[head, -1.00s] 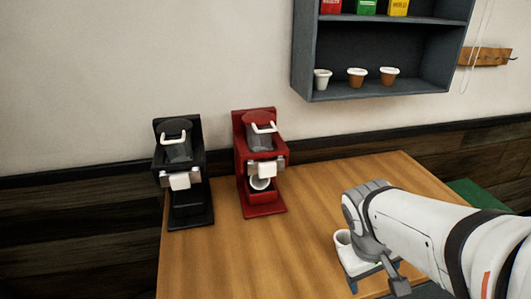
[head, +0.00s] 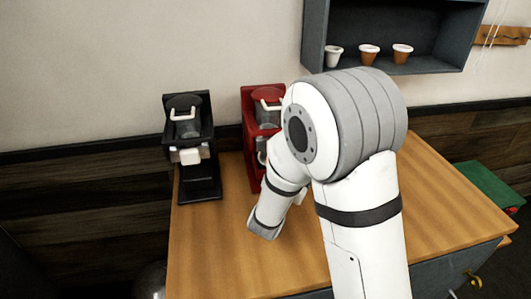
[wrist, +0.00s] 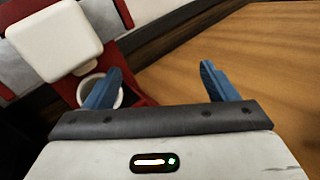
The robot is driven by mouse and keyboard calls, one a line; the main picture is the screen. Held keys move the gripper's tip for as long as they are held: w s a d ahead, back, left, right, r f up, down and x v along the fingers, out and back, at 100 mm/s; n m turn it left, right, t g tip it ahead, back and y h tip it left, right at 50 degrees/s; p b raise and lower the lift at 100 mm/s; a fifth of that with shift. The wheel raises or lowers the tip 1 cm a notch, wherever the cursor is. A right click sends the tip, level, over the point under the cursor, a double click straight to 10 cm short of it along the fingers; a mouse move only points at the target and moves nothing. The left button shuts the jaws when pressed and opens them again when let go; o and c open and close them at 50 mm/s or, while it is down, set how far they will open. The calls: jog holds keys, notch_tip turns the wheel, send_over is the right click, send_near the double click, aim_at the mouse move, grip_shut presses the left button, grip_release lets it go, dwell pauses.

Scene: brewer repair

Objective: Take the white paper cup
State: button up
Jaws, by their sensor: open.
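A white paper cup (wrist: 92,84) stands in the red brewer (wrist: 132,88), partly hidden by the left blue finger in the wrist view. My gripper (wrist: 161,69) is open, with nothing between its fingers. The left finger overlaps the cup in the picture; I cannot tell whether it touches. The gap between the fingers faces the brewer's red base edge and the wooden table. In the head view my arm covers much of the red brewer (head: 249,125), and the gripper is hidden.
The white brewer block (wrist: 55,38) hangs above the cup. A black brewer (head: 196,165) stands left of the red one. A wall shelf (head: 440,60) holds a white cup (head: 333,56) and two brown cups. The wooden table (head: 205,260) has clear room at front left.

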jog(key=a+n+y, duration=0.1)
jog(key=a, duration=0.1)
jog(key=a+f+n+y, duration=0.1)
jog(key=a+y, duration=0.1)
jog(key=a+f+n+t+y, duration=0.1)
jog(key=a+n, duration=0.1)
jog(key=a, duration=0.1)
jog(key=shift+w+f, duration=0.15)
jog(key=shift+w, duration=0.05)
jog(key=shift+w+a+y, duration=0.2)
jog(key=shift+a+y, duration=0.1)
jog(key=shift+y, duration=0.1)
jog(key=w+p, duration=0.1)
jog(key=w, duration=0.2)
jog(key=w+p, duration=0.1)
jog(key=w, duration=0.3)
jog(key=shift+w+a+f, duration=0.1)
jog(key=shift+w+f, duration=0.05)
jog(key=shift+f, duration=0.05)
jog(key=c, duration=1.3)
jog(key=shift+b, duration=0.3)
